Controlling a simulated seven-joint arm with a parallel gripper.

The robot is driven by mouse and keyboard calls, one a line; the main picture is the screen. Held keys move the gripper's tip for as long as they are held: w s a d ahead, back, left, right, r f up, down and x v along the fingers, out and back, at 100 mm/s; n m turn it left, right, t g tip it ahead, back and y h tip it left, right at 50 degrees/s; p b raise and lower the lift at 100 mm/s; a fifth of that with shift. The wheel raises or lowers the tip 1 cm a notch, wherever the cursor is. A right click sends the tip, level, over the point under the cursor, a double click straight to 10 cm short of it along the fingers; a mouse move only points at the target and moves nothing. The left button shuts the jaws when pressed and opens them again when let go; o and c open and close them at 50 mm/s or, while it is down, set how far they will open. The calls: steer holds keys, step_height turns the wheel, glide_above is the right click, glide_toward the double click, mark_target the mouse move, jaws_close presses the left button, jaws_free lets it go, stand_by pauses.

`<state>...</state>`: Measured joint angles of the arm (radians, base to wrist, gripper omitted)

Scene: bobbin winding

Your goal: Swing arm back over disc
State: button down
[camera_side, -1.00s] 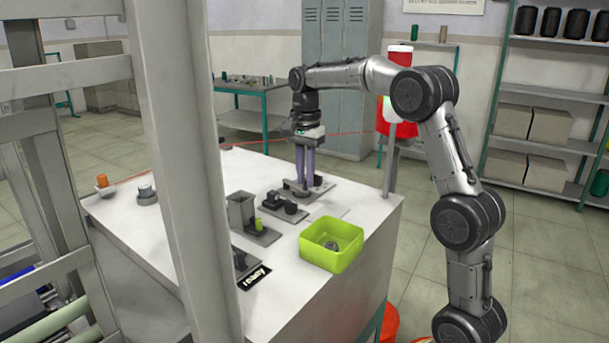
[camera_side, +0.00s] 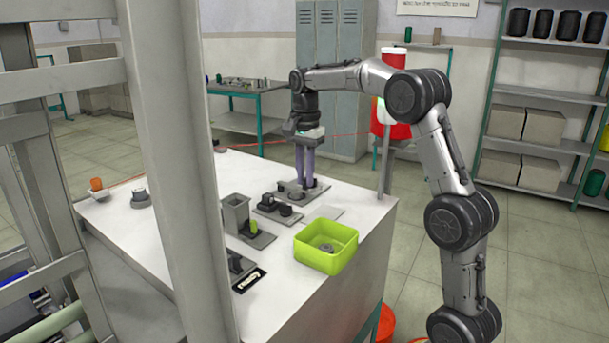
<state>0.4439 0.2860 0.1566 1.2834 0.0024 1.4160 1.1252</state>
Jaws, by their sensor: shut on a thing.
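My gripper (camera_side: 305,185) points straight down over a grey plate (camera_side: 322,184) at the back right of the white table. Its two long purple-grey fingers are close together and shut on a small dark part at the plate, which I take to be the swing arm (camera_side: 292,187). The fingers hide much of it. A dark round piece on the plate beside the fingertips may be the disc, but it is too small and too covered to tell. I cannot tell whether the arm lies over it.
A lime-green bin (camera_side: 326,246) with a grey part inside stands at the front right. A grey block fixture (camera_side: 236,213) and a dark fixture (camera_side: 270,203) stand left of it. A label plate (camera_side: 249,280) lies in front. A grey post (camera_side: 387,160) rises at the right edge.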

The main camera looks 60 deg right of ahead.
steer(key=c, duration=0.9)
jaws_free()
steer(key=shift+d, duration=0.1)
steer(key=shift+r, duration=3.55)
